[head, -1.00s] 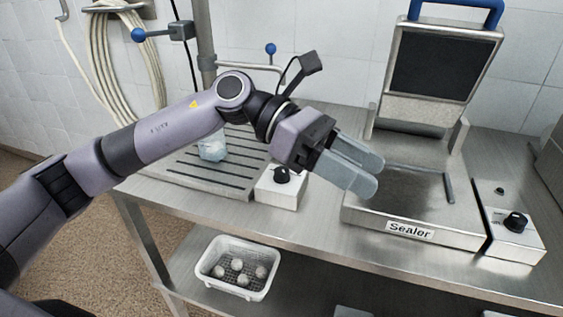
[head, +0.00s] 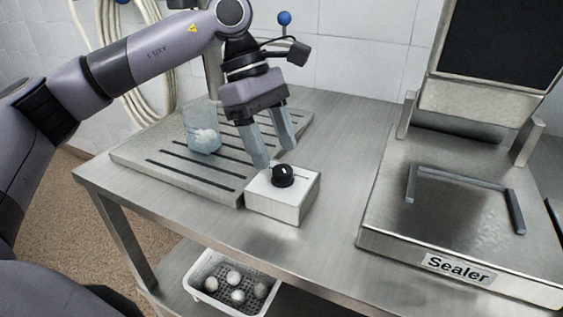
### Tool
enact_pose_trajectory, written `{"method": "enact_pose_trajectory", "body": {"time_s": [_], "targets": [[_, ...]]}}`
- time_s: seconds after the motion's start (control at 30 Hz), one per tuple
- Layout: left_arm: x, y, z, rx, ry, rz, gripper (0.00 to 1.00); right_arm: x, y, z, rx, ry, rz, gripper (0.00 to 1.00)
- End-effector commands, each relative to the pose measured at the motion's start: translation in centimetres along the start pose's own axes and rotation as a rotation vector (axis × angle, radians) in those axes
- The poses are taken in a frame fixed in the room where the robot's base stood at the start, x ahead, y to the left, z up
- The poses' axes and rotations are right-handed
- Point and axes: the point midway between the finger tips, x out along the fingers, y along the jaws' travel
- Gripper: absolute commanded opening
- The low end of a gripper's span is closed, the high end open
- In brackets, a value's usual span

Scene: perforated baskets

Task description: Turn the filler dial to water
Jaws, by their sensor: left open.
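The filler dial (head: 283,175) is a round black knob with a white mark, on top of a small white box (head: 275,207). The box sits on the steel table at the right front corner of the slotted drain tray. My left gripper (head: 276,158) is open and points down. Its two grey fingers are just above and behind the dial, one to its left and one near its top right. I cannot tell whether either touches the knob. Any label beside the dial is too small to read. My right gripper is not in view.
The sealer (head: 455,230) stands to the right, with bare steel table (head: 345,150) between. A white perforated basket (head: 203,296) with several pale balls is on the lower shelf.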

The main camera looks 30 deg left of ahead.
Motion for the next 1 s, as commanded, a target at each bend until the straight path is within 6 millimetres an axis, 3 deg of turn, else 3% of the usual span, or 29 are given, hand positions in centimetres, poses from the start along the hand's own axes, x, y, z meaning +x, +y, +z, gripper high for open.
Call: {"method": "enact_pose_trajectory", "body": {"time_s": [0.2,0.57,0.73,0.77,1.0], "targets": [[2.9,0.0,0.0,-0.001,-0.001,-0.001,0.61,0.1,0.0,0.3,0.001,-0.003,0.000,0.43],[3.6,0.0,0.0,-0.001,-0.002,0.000,0.61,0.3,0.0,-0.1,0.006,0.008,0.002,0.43],[3.6,0.0,0.1,-0.001,-0.002,0.000,0.09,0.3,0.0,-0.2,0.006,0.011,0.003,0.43],[3.6,0.0,0.1,-0.001,-0.002,0.000,0.05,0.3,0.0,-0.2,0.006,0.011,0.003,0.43],[3.6,0.0,0.1,-0.012,-0.003,0.005,0.05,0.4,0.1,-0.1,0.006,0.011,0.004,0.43]]}}
